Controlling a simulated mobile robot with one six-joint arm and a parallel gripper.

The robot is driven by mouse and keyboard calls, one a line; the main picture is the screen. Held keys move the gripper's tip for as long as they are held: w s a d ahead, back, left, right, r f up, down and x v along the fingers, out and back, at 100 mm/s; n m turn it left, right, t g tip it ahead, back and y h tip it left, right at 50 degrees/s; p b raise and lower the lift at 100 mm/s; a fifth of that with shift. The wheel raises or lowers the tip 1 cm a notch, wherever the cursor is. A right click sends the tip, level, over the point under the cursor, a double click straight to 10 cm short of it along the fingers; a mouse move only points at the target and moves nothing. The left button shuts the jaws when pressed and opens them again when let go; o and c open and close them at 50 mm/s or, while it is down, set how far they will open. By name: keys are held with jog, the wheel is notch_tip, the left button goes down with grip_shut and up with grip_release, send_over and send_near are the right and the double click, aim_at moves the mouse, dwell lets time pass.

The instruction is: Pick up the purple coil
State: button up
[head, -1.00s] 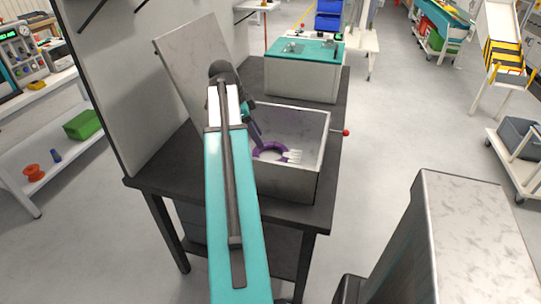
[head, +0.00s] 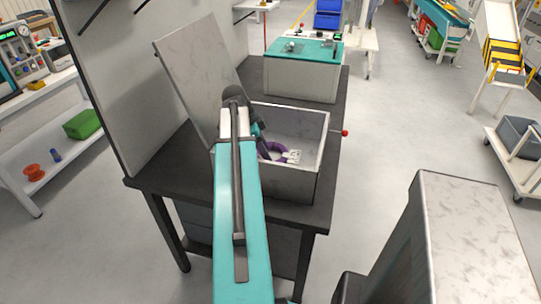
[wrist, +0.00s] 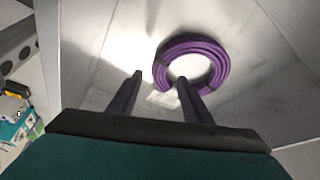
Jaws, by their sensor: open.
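The purple coil (wrist: 219,57) lies inside an open grey metal box (head: 315,125). The wrist view shows it as a thick ring with a bright centre. In the head view the coil (head: 279,148) is partly hidden by my arm and gripper. In the wrist view the right fingertip overlaps the lower left of the ring. The left finger is left of the ring. I cannot tell whether a finger touches the coil.
The box's lid (head: 188,75) stands raised on its left side, near a tall grey panel (head: 130,80). Box walls surround the coil. A small white item (head: 294,156) lies beside it. A teal-topped box (head: 303,75) stands behind on the dark table (head: 165,165).

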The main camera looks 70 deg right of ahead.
jog(key=shift+f, duration=0.15)
jog(key=shift+p+x, duration=0.85)
jog(key=shift+x, duration=1.65)
jog(key=shift+c, duration=0.3)
grip_shut()
